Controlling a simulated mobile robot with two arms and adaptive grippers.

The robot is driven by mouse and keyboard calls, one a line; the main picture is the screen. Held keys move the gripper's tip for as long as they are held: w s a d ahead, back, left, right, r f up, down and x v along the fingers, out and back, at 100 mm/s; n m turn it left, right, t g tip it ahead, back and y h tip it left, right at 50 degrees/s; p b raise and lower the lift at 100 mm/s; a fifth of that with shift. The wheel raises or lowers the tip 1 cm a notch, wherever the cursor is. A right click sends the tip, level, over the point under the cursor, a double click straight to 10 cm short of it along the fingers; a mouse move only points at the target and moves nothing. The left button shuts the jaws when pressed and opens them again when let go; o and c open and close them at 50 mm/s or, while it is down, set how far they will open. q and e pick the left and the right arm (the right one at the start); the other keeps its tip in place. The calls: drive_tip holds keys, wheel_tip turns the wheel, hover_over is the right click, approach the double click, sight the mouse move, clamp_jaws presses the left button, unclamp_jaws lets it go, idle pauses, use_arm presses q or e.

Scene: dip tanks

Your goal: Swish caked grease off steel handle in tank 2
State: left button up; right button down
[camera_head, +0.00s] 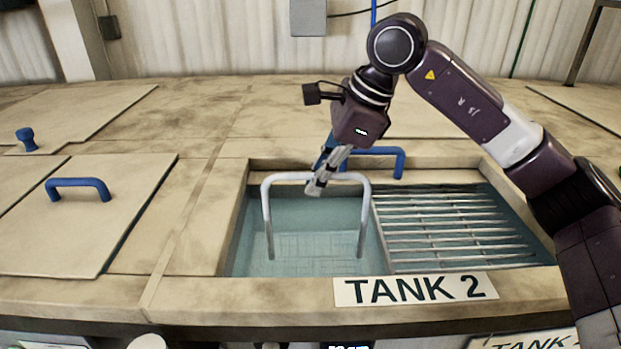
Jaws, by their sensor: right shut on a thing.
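The steel handle (265,208) is a pale inverted U in the left, open part of tank 2 (235,228). Its top bar is above the tank's bluish liquid (315,215), and its two legs reach down into it. My right gripper (315,186) comes down from above and is shut on the top bar near its middle. The fingers hide part of the bar. I cannot make out any caked grease on the handle at this size. My left gripper is not in view.
A slatted metal rack (450,228) covers the right part of the tank. A blue lid handle (399,163) stands behind the tank, close to my gripper. A closed lid (100,225) with a blue handle (78,184) lies left. A "TANK 2" sign (415,289) marks the front edge.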

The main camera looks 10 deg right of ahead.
sight(297, 177)
drive_tip(key=shift+s+d, duration=0.1)
drive_tip(key=shift+d, duration=0.5)
drive_tip(key=shift+a+r, duration=0.15)
drive_tip(key=shift+a, duration=0.5)
drive_tip(key=shift+w+a+p, duration=0.25)
drive_tip(key=shift+a, duration=0.6)
drive_tip(key=shift+w+a+p, duration=0.2)
drive_tip(key=shift+w+a, duration=0.05)
drive_tip(key=shift+a, duration=0.6)
drive_tip(key=shift+s+d, duration=0.25)
drive_tip(key=shift+d, duration=0.85)
wheel_tip(297, 177, up, 22)
drive_tip(key=p, duration=1.6)
